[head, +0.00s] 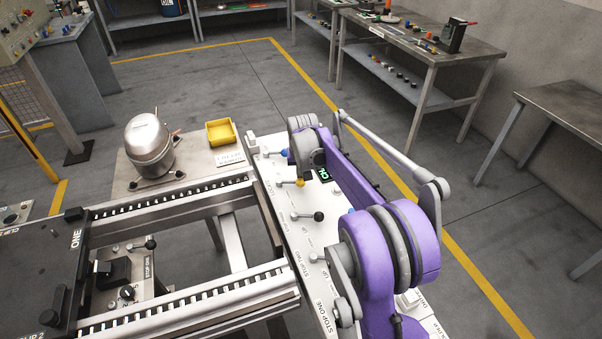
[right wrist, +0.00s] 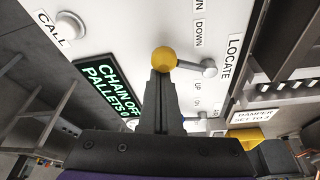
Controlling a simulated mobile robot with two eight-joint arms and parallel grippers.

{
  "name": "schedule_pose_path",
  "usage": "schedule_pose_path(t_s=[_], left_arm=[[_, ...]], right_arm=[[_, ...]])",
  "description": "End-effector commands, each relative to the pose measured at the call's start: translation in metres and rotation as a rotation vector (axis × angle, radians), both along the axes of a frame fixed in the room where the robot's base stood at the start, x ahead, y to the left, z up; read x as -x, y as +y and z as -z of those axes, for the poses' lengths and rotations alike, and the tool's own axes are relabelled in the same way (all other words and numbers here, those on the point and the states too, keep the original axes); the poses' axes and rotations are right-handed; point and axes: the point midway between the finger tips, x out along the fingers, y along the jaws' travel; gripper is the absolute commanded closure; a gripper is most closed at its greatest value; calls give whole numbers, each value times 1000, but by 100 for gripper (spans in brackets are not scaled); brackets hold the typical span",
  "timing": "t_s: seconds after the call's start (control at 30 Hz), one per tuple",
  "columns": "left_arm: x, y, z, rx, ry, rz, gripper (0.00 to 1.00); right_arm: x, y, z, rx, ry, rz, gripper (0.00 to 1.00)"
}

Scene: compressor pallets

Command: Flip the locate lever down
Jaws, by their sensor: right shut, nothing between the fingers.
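The locate lever (right wrist: 188,64) has a yellow knob and a short metal rod on a white panel, beside the LOCATE label (right wrist: 235,60). DOWN and UP labels lie on either side of its rod; I cannot tell which setting it is at. The yellow knob (head: 300,182) also shows in the head view. My right gripper (right wrist: 164,78) is shut and empty, its fingertips right at the yellow knob; I cannot tell whether they touch. In the head view my purple right arm reaches over the panel and largely hides this gripper. My left gripper is not in view.
A blue-knobbed lever (head: 285,153) and a black-knobbed lever (head: 318,216) flank the yellow one. A lit display (right wrist: 108,87) reads CHAIN OFF. Rails (head: 190,295) run left of the panel; a compressor (head: 149,145) and yellow bin (head: 221,132) stand behind.

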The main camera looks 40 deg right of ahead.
Motion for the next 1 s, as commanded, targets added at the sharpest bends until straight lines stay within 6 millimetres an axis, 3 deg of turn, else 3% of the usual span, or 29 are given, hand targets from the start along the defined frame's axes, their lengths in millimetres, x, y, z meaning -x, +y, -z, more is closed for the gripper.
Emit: schedule_pose_path(t_s=[0.3, 0.5, 0.87, 1.0], left_arm=[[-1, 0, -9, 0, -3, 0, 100], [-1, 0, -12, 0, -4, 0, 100], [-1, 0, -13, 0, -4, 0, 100], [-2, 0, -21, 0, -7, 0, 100]], right_arm=[[16, 12, -60, -4, 7, -1, 100], [22, 15, -88, -1, 4, 0, 100], [25, 18, -97, 0, 2, -3, 100], [37, 44, -107, 2, -6, -46, 100]])
